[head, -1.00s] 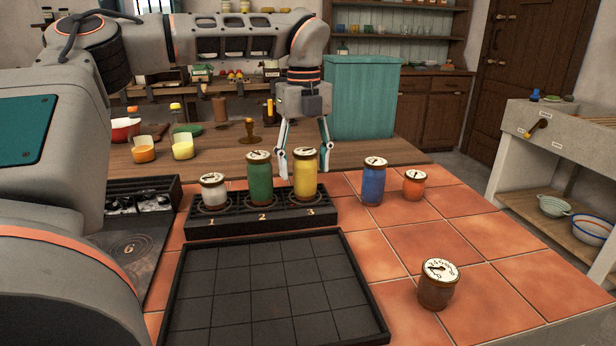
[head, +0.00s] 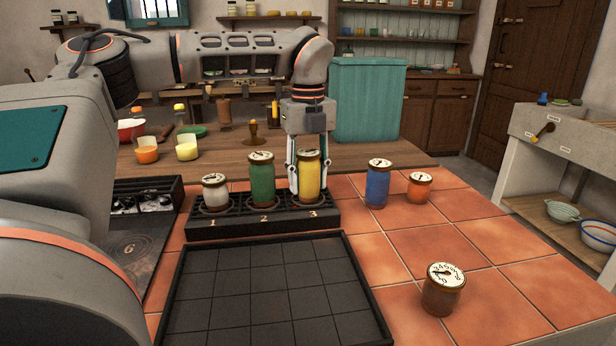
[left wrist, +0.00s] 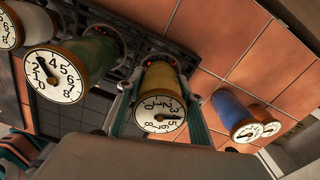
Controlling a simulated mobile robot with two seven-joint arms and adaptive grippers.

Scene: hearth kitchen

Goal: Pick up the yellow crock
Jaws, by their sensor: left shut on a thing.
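The yellow crock (head: 310,179) has a white dial lid and stands upright at the spot marked 3 on the black rack (head: 262,222). My left gripper (head: 309,188) comes down from above and is shut on the yellow crock, one finger on each side. In the left wrist view the yellow crock (left wrist: 163,90) sits between the two fingers, its dial lid facing the camera. Its base looks still in the rack. My right gripper is in neither view.
A green crock (head: 262,182) and a white crock (head: 215,192) stand to the left in the rack. A blue crock (head: 377,186), an orange crock (head: 419,187) and a brown crock (head: 442,292) stand on the tiles. An empty black tray (head: 275,300) lies in front.

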